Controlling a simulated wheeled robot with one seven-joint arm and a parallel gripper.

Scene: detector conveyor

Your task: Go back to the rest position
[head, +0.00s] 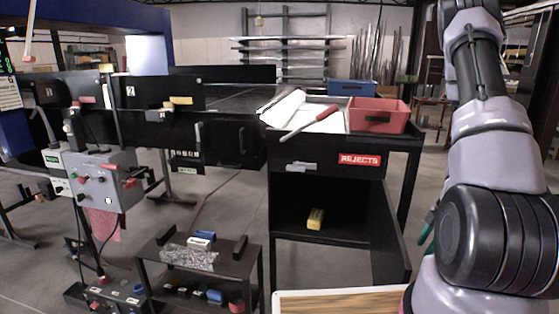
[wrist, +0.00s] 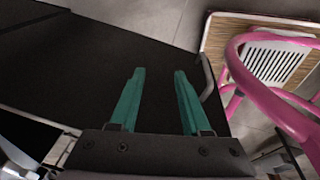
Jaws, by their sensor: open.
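My gripper (wrist: 158,85) shows in the wrist view with two green fingers apart and nothing between them. Behind the fingers is a plain black surface; I cannot tell how far off it is. In the head view my arm rises along the right side, and a small bit of green finger shows beside it, left of the arm. The rest of the gripper is hidden there.
A pink tubular frame (wrist: 270,100) is right of the fingers. A low black table (head: 165,250) stands front left.

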